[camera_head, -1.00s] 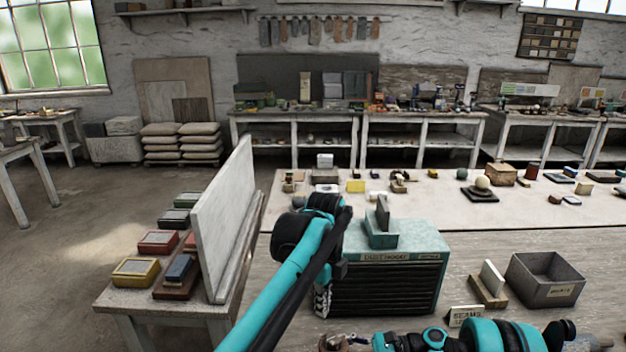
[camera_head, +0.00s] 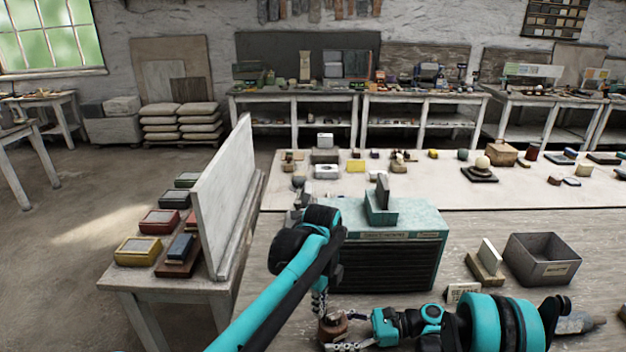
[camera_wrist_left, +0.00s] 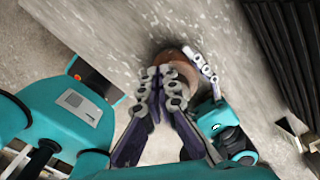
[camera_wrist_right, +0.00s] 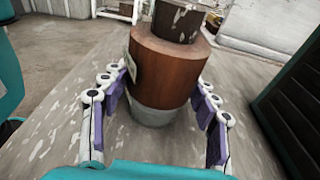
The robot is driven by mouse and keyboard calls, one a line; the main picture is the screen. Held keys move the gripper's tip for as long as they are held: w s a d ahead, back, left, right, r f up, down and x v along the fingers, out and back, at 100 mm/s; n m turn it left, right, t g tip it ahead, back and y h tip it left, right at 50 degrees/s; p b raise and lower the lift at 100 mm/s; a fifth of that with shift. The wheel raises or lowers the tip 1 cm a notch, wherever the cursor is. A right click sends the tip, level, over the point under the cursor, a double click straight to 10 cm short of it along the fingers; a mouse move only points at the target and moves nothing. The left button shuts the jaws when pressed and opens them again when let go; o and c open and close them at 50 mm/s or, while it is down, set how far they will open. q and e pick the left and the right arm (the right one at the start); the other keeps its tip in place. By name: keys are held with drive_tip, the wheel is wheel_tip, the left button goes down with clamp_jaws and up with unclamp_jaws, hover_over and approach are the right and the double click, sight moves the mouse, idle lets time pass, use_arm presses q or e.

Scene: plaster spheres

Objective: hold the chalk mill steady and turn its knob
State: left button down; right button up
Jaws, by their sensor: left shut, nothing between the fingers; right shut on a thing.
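The chalk mill (camera_head: 333,324) is a small reddish-brown wooden cylinder near the table's front. In the right wrist view the mill (camera_wrist_right: 165,72) stands upright on a grey base, with a darker, chalk-flecked knob (camera_wrist_right: 178,22) on top. My right gripper (camera_head: 345,338) is shut on the mill low down, its fingers on either side in the right wrist view (camera_wrist_right: 155,88). My left gripper (camera_head: 321,304) points down at the mill's top. In the left wrist view its fingers (camera_wrist_left: 168,75) are together and empty, partly hiding the mill; I cannot tell whether they touch the knob.
A teal cabinet (camera_head: 425,222) with dark slats stands just behind the grippers. A grey bin (camera_head: 543,262), a small block on a wooden stand (camera_head: 487,262) and a label card (camera_head: 462,292) are to the right. An upright pale board (camera_head: 225,200) stands on the left side table.

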use_arm(q)
drive_tip(key=shift+d, duration=0.15)
idle(0.5)
drive_tip(key=shift+w+d, duration=0.15)
drive_tip(key=shift+w, duration=0.35)
drive_tip(key=shift+w+d, duration=0.2)
drive_tip(key=shift+w, duration=0.15)
drive_tip(key=shift+w+d, duration=0.3)
drive_tip(key=shift+d, duration=0.05)
idle(0.3)
drive_tip(key=shift+w, duration=0.15)
wheel_tip(320, 180, up, 6)
drive_tip(key=shift+w+a, duration=0.2)
drive_tip(key=shift+a, duration=0.1)
idle(0.4)
